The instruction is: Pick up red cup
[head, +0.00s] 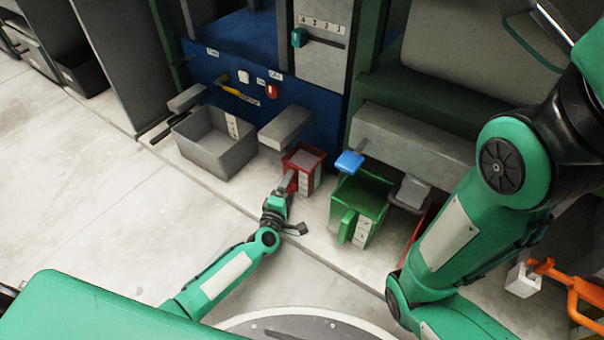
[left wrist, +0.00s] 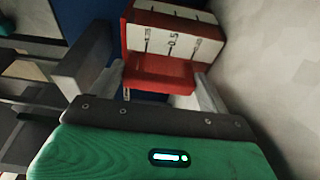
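The red cup (head: 303,163) is a small square red container with a white scale label. It stands at the front of the blue press, and its handle points toward me. My left gripper (head: 289,194) is at this handle. In the left wrist view the cup's red walls and label (left wrist: 172,42) show at the top. Its red handle lies between the two grey fingers (left wrist: 160,82). The fingers look apart, one on each side of the handle; whether they touch it is hard to tell. My right arm crosses the right side, but its gripper is outside the picture.
A grey bin (head: 214,143) stands left of the cup, with a grey block (head: 286,127) above and between them. A green container (head: 362,198) stands to the right, near a blue-tipped lever (head: 349,162). The floor (head: 120,210) at left is clear.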

